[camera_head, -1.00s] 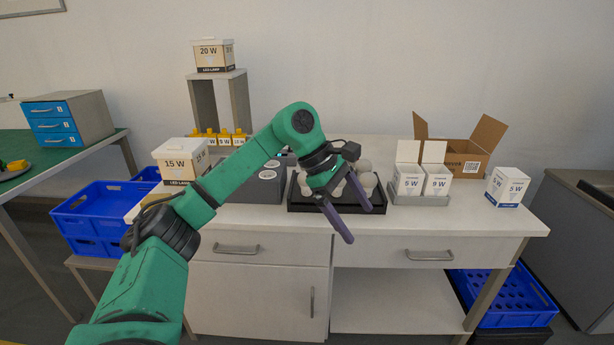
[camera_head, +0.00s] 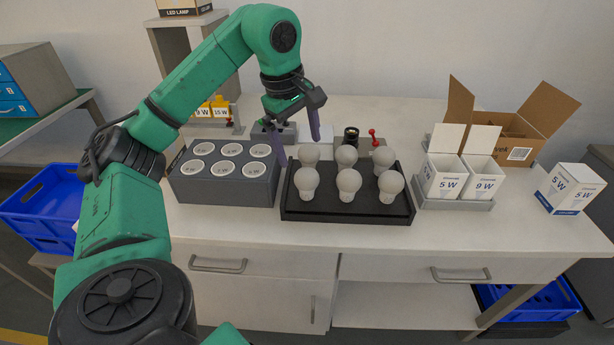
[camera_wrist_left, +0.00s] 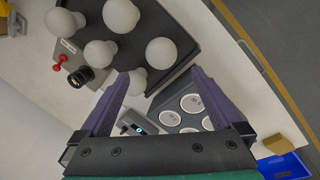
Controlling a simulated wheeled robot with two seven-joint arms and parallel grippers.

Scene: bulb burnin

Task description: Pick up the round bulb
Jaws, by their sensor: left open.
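Several white bulbs stand in two rows on a black tray (camera_head: 350,210); they look much alike, so I cannot tell which one is meant by the round bulb. The back-left bulb (camera_head: 309,154) is closest to my left gripper (camera_head: 298,149), which is open and empty above the tray's back-left corner. In the left wrist view, one bulb (camera_wrist_left: 134,84) shows between the open fingers (camera_wrist_left: 160,73), close to the left-hand finger and partly covered by it. Another bulb (camera_wrist_left: 161,52) lies just beyond the fingertips. My right gripper is out of view.
A grey block with round labelled sockets (camera_head: 226,186) stands left of the tray. A small device with a red knob (camera_head: 373,138) and a black cylinder (camera_head: 351,136) are behind it. Boxes marked 5 W (camera_head: 442,181) and 9 W (camera_head: 483,184) stand right, before an open carton (camera_head: 515,128).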

